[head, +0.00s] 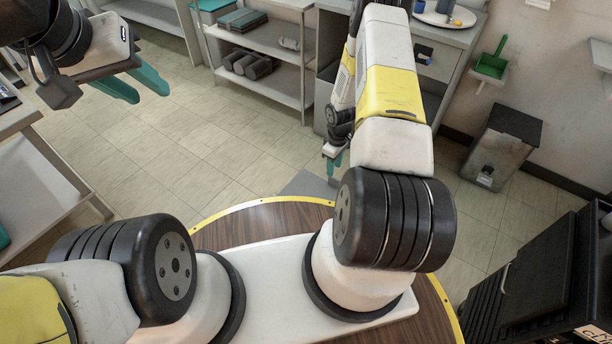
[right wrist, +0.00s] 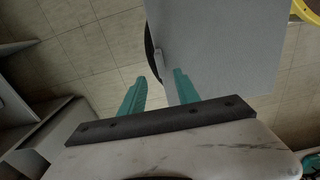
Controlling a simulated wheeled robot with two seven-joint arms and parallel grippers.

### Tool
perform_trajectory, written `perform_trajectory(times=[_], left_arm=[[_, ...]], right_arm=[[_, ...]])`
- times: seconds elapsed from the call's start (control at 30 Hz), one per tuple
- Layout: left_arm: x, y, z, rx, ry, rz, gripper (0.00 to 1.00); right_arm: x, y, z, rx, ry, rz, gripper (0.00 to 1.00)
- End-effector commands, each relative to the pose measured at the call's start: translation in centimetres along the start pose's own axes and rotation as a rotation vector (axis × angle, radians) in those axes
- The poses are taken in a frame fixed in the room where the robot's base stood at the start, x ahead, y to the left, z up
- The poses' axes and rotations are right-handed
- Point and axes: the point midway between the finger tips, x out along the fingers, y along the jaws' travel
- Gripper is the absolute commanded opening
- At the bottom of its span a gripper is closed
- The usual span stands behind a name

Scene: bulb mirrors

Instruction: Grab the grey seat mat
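The grey seat mat (head: 308,185) shows in the head view as a flat grey patch by the yellow-rimmed wooden base, partly hidden by my right arm. In the right wrist view a large flat grey panel (right wrist: 225,45), which looks like the mat, fills the upper middle. My right gripper (right wrist: 156,92) is open there. The panel's near edge lies between its teal fingers, by the right finger; a gap shows towards the left finger. Contact cannot be told. In the head view my right gripper (head: 333,163) is just above the mat. My left gripper (head: 150,92) is open and empty, upper left.
A shelf unit (head: 262,75) with dark rolls and folded teal items stands at the back. A grey bin (head: 502,145) stands by the right wall. A black drawer cabinet (head: 540,270) is at lower right. Tiled floor is clear at centre left.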

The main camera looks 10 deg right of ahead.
Motion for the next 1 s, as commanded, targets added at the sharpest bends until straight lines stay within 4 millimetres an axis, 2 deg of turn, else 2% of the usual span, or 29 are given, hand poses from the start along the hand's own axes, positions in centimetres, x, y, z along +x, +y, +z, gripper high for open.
perform_trajectory(times=[0.5,0.8,0.87,1.0], left_arm=[[0.0,0.0,0.0,0.000,0.000,0.000,0.36],[0.0,0.0,0.0,0.000,0.000,0.000,0.36],[0.0,0.0,0.0,0.000,0.000,0.000,0.36],[0.0,0.0,0.0,0.000,0.000,0.000,0.36]], right_arm=[[6.7,-0.2,0.2,-0.001,-0.001,-0.001,0.38],[7.3,-0.1,0.1,0.000,-0.001,0.001,0.38],[7.3,-0.2,0.1,0.000,-0.001,0.000,0.30],[7.3,-0.2,0.1,0.000,-0.001,0.000,0.03]])
